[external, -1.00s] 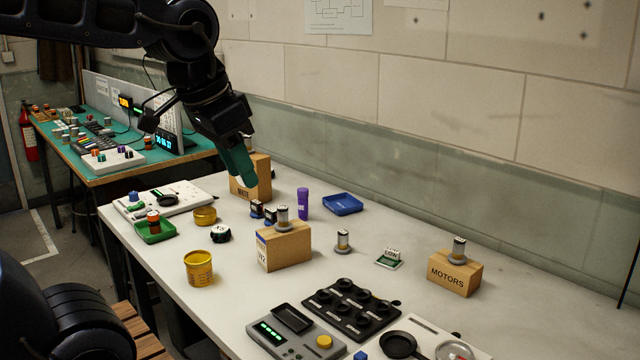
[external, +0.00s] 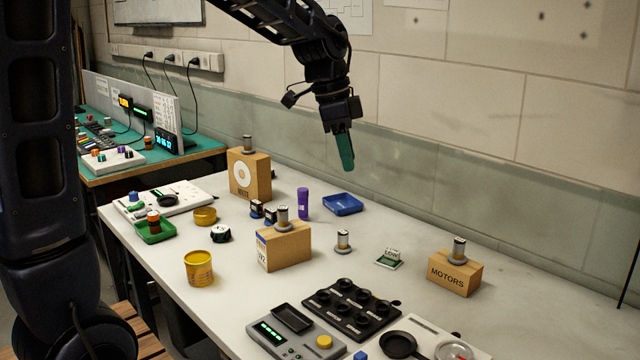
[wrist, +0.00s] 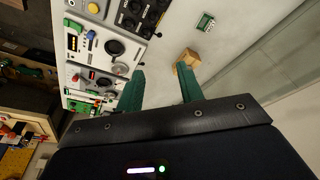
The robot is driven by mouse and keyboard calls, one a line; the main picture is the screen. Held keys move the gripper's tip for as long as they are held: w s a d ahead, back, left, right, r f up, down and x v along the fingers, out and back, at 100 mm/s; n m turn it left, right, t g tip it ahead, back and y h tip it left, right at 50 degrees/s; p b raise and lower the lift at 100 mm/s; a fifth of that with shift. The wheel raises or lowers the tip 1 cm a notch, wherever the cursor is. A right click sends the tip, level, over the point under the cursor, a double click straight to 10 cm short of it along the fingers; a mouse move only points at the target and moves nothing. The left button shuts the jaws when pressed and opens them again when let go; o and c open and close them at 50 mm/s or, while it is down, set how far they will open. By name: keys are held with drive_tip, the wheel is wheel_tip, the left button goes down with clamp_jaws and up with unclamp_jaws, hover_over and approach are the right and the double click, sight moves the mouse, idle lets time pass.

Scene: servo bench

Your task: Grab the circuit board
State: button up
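The circuit board (external: 389,264) is a small green board with a white labelled block on it. It lies flat on the white bench, left of the MOTORS box. In the wrist view a small green and white piece, which looks like the board (wrist: 205,22), lies beyond the fingers at the upper right. My gripper (external: 346,168) is in the air, well above the back of the bench, up and left of the board. In the wrist view its two green fingers (wrist: 160,68) stand apart with nothing between them.
The wooden MOTORS box (external: 455,276) with a metal cylinder on top stands right of the board. A small metal cylinder (external: 343,242) and another wooden box (external: 288,249) stand left of it. A black tray of round cups (external: 350,309) lies in front. Bench behind the board is clear.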

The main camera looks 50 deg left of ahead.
drive_tip(key=w+a+f+m+h, duration=0.1)
drive_tip(key=w+a+f+m, duration=0.3)
drive_tip(key=w+f, duration=0.7)
drive_tip(key=m+g+h, duration=0.1)
drive_tip(key=m+h, duration=0.1)
drive_tip(key=m, duration=0.1)
approach(392, 249)
drive_tip(key=shift+y, duration=0.3)
drive_tip(key=x, duration=0.9)
drive_tip(key=shift+d+r, duration=0.15)
drive_tip(key=shift+d, duration=0.15)
clamp_jaws()
